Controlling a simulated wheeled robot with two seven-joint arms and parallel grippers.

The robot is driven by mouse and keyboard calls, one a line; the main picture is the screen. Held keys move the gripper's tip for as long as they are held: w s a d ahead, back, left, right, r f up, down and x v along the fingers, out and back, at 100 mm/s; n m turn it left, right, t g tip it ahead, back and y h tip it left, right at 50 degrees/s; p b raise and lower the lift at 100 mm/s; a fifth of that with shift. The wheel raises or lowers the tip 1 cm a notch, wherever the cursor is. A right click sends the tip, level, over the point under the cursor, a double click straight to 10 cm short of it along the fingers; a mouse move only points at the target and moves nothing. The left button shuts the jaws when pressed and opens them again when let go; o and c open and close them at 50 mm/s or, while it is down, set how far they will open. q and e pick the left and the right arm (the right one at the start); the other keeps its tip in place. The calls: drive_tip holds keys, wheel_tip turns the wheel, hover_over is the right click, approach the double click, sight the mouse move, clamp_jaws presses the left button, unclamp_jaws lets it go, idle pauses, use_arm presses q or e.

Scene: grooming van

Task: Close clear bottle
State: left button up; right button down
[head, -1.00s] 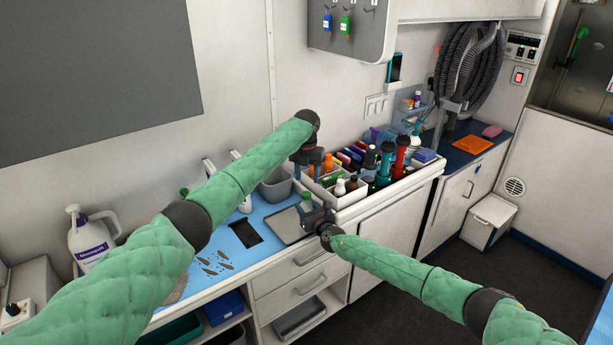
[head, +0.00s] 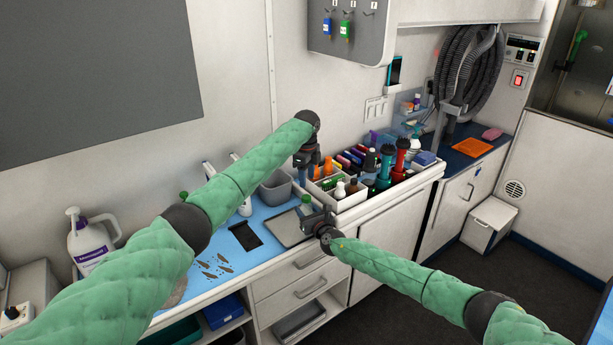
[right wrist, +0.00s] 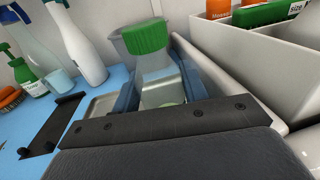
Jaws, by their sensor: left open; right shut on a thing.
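The clear bottle (right wrist: 160,85) stands between the blue fingers of my right gripper (right wrist: 160,96) in the right wrist view. A ribbed green cap (right wrist: 147,37) sits at its top; I cannot tell how tightly it is seated. In the head view the green cap (head: 307,199) shows just above my right gripper (head: 308,212), which is shut on the bottle over the grey tray. My left gripper (head: 303,182) is open above and slightly left of the cap, pointing down, apart from it. The bottle's lower part is mostly hidden by my right gripper.
A white organizer (head: 352,200) with several bottles stands close on the right. A grey bin (head: 275,188) is behind. The grey tray (head: 283,231) lies on the blue mat (head: 262,217), with a black flat item (head: 244,235) to the left. A large white jug (head: 90,240) stands further left.

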use_arm(q)
drive_tip(key=n, duration=0.5)
drive_tip(key=shift+r+n, duration=0.1)
drive_tip(key=shift+n, duration=0.3)
drive_tip(key=n, duration=1.4)
drive_tip(key=shift+s+r, duration=0.1)
drive_tip(key=n, duration=0.9)
drive_tip(key=shift+n, duration=0.4)
drive_tip(key=n, duration=0.5)
drive_tip(key=shift+a+n, duration=0.1)
drive_tip(key=shift+n, duration=0.2)
drive_tip(key=n, duration=0.4)
drive_tip(key=shift+s, duration=0.1)
